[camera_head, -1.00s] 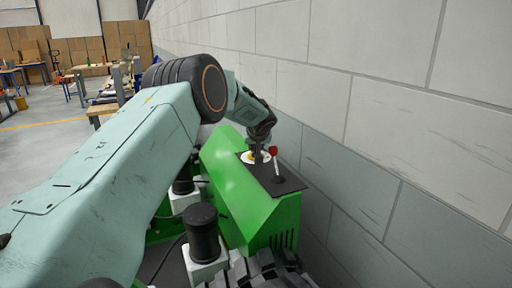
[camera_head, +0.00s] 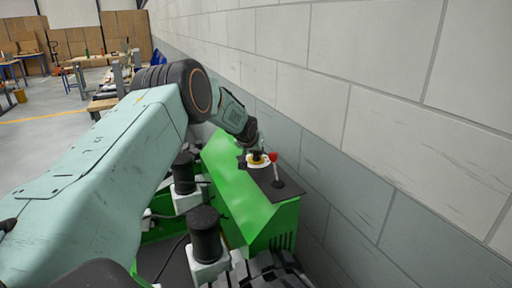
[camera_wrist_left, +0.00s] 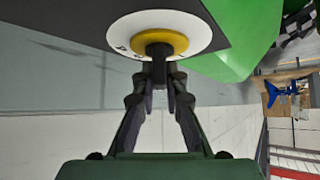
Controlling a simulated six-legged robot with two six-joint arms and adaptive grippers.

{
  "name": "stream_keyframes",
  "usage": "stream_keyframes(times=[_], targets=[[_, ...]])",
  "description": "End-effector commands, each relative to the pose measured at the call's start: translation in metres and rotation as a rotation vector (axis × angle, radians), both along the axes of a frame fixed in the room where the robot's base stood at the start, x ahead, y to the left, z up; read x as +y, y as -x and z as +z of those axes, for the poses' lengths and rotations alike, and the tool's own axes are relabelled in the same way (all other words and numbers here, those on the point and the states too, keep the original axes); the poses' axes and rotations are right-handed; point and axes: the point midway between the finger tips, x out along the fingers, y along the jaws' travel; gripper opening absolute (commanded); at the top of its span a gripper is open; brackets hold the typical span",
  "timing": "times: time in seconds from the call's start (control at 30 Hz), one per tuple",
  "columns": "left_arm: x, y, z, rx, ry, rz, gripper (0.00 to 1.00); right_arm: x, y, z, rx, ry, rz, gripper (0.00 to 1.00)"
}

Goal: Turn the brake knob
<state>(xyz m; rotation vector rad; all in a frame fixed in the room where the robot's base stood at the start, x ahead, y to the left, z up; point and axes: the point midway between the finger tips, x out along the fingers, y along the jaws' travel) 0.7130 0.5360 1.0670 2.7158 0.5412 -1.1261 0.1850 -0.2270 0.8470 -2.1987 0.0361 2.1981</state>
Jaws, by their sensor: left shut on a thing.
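The brake knob is a dark stub on a yellow disc with a white lettered dial around it. In the left wrist view the knob (camera_wrist_left: 158,52) sits at the top middle, in front of the yellow disc and the white dial (camera_wrist_left: 185,27). My left gripper (camera_wrist_left: 160,72) is shut on the knob. In the head view my left gripper (camera_head: 258,147) reaches down to the white dial (camera_head: 258,163) on the green carrier's dark top panel; the knob itself is mostly hidden there. My right gripper is not in view.
The green carrier (camera_head: 240,195) stands close along a grey block wall (camera_head: 350,150). Black cylinders on white mounts (camera_head: 206,238) stand at the front. Workbenches and boxes are far left.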

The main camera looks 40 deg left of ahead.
Motion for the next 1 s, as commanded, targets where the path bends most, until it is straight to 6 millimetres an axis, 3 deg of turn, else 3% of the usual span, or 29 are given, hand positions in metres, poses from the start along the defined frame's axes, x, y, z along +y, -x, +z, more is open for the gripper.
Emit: stream_keyframes(times=[0.33,0.37,0.63,1.0], targets=[[-0.0002,0.0005,-0.0018,0.001,-0.001,-0.004,0.0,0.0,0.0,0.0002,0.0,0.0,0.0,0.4],[-0.0002,0.0005,-0.0018,0.001,-0.001,-0.004,0.12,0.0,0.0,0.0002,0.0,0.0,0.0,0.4],[0.0002,0.0001,-0.0008,0.001,-0.002,-0.004,0.34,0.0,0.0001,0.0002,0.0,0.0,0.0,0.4],[0.0003,0.0011,0.001,0.0,-0.002,-0.003,0.34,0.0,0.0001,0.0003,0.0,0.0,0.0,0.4]])
